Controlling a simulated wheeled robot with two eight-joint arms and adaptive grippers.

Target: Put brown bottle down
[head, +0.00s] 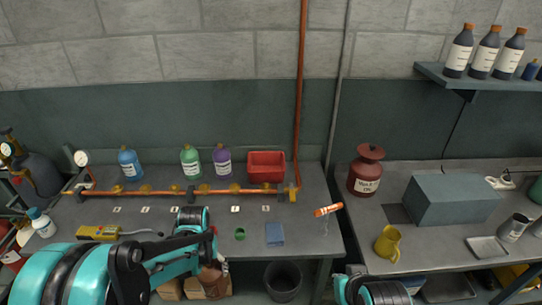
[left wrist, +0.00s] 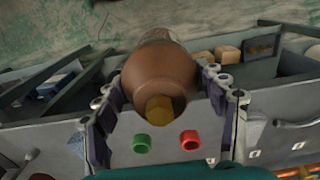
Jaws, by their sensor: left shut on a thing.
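My left gripper (left wrist: 165,105) is shut on the brown bottle (left wrist: 148,68), with a finger on each side of its round body. The bottle's yellow-brown cap (left wrist: 160,108) faces the left wrist camera. In the head view my left arm reaches in from the lower left, and the brown bottle (head: 213,280) shows partly behind it near the front edge of the left bench (head: 310,240). The arm hides much of the gripper and bottle there. My right gripper is not visible; only part of my right arm shows at the bottom.
Blue (head: 130,164), green (head: 190,161) and purple (head: 222,162) bottles and a red bin (head: 266,166) stand along the back. An orange pipe (head: 160,192) crosses the bench. A green ring (head: 240,234) and blue pad (head: 275,234) lie near the front. A dark bucket (head: 283,281) stands below.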

